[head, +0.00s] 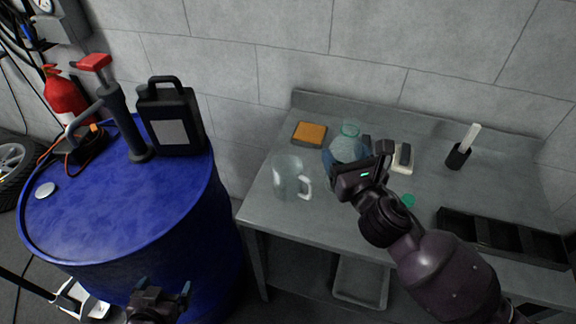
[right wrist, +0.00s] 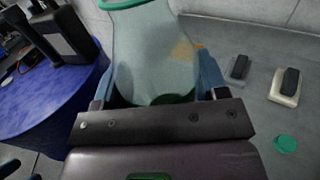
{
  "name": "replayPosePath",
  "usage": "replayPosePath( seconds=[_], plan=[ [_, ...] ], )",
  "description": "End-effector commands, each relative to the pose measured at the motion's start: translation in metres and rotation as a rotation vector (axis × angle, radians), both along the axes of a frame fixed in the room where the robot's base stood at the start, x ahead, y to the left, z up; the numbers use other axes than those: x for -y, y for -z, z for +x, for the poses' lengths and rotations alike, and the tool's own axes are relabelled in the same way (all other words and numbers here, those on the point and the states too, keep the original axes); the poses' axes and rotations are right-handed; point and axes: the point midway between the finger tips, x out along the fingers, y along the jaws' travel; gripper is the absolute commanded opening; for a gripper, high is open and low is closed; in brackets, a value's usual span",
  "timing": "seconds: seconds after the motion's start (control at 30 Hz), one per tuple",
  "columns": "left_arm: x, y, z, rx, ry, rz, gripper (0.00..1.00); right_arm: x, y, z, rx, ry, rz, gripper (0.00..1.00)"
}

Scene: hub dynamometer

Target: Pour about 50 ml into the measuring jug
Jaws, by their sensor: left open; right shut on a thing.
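The measuring jug (head: 287,177) is clear, with a white handle, and stands upright on the grey table left of my right gripper. My right gripper (head: 354,160) is shut on a clear bottle (head: 346,148) with a green rim. The bottle also shows between the fingers in the right wrist view (right wrist: 153,50), mouth up and roughly upright. I cannot tell its liquid level or whether its base touches the table. I see no liquid in the jug. My left gripper (head: 160,292) is open and empty, low in front of the blue drum.
A green cap (head: 408,200) lies right of my right gripper. Behind are an orange-topped pad (head: 309,133) and a pale device (head: 403,158). A black holder (head: 458,156) and dark tray (head: 505,238) are right. The blue drum (head: 110,210) carries a black canister (head: 172,118) and pump.

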Motion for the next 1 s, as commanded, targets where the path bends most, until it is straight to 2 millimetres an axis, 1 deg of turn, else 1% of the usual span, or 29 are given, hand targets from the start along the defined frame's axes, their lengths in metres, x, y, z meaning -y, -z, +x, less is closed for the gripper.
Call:
replayPosePath(
  seconds=[0.03, 0.1, 0.3, 0.5, 0.6, 0.7, 0.8, 1.0],
  plan=[
    [0.0, 0.003, 0.0, 0.0, 0.0, 0.0, 0.96, -0.012, 0.001, 0.004, 0.003, -0.038, -0.003, 0.4],
    [0.0, 0.005, 0.0, 0.0, 0.0, 0.0, 0.96, -0.029, 0.001, 0.008, 0.004, -0.094, -0.003, 0.4],
    [0.0, 0.01, 0.0, -0.001, 0.001, 0.0, 0.96, -0.075, 0.004, 0.017, 0.003, -0.249, -0.002, 0.4],
    [0.0, 0.017, 0.0, -0.002, 0.001, 0.0, 0.96, -0.118, 0.008, 0.022, 0.002, -0.402, -0.001, 0.4],
    [0.001, 0.019, 0.0, -0.003, 0.001, 0.0, 0.96, -0.135, 0.01, 0.024, 0.001, -0.467, -0.001, 0.4],
    [0.001, 0.021, 0.0, -0.002, 0.001, 0.0, 0.96, -0.147, 0.012, 0.025, 0.001, -0.518, -0.001, 0.4],
    [0.001, 0.021, 0.001, -0.001, 0.002, -0.001, 0.96, -0.156, 0.013, 0.025, 0.0, -0.552, -0.001, 0.4],
    [0.001, 0.02, 0.003, 0.004, 0.003, 0.0, 0.96, -0.161, 0.014, 0.025, 0.0, -0.576, 0.0, 0.4]
  ],
)
